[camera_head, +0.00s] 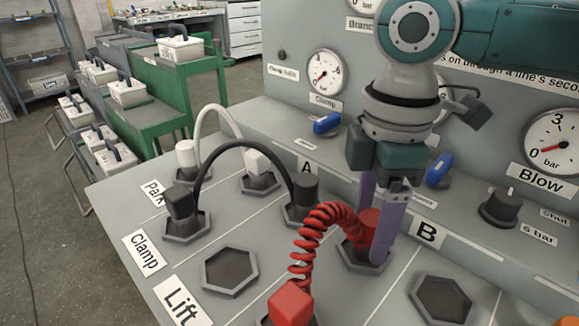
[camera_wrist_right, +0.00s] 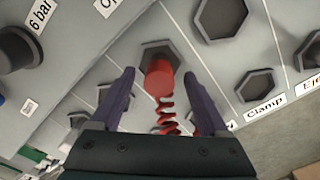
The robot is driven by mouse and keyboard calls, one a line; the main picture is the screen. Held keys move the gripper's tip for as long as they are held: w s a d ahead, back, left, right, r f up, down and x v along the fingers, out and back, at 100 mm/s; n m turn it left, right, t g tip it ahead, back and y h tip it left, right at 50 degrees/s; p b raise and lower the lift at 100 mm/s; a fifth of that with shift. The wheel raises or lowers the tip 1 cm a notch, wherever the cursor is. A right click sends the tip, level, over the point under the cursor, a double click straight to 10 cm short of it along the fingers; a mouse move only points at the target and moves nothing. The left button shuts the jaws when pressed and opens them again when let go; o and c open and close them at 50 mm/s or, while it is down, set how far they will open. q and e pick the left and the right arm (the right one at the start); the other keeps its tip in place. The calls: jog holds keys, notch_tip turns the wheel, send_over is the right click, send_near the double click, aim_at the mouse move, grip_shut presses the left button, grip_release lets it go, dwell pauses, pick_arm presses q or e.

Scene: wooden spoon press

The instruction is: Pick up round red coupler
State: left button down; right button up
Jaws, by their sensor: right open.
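The round red coupler (camera_head: 371,226) sits in a hexagonal socket near the label B on the grey panel. A coiled red hose (camera_head: 318,232) joins it to a square red coupler (camera_head: 290,304) at the front edge of the picture. My right gripper (camera_head: 375,236) points down with its purple fingers around the round coupler. In the right wrist view the round coupler (camera_wrist_right: 159,78) lies between the open fingers (camera_wrist_right: 158,74), with a gap visible on both sides. My left gripper is not in view.
Black and white hoses (camera_head: 245,146) arch between sockets to the left. Empty hexagonal sockets (camera_head: 230,271) lie left and right of the red hose. A back panel with gauges (camera_head: 325,71), blue valve handles (camera_head: 327,123) and a black knob (camera_head: 501,207) rises behind.

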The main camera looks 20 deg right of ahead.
jog(key=shift+d+f, duration=0.1)
jog(key=shift+f, duration=0.6)
grip_shut()
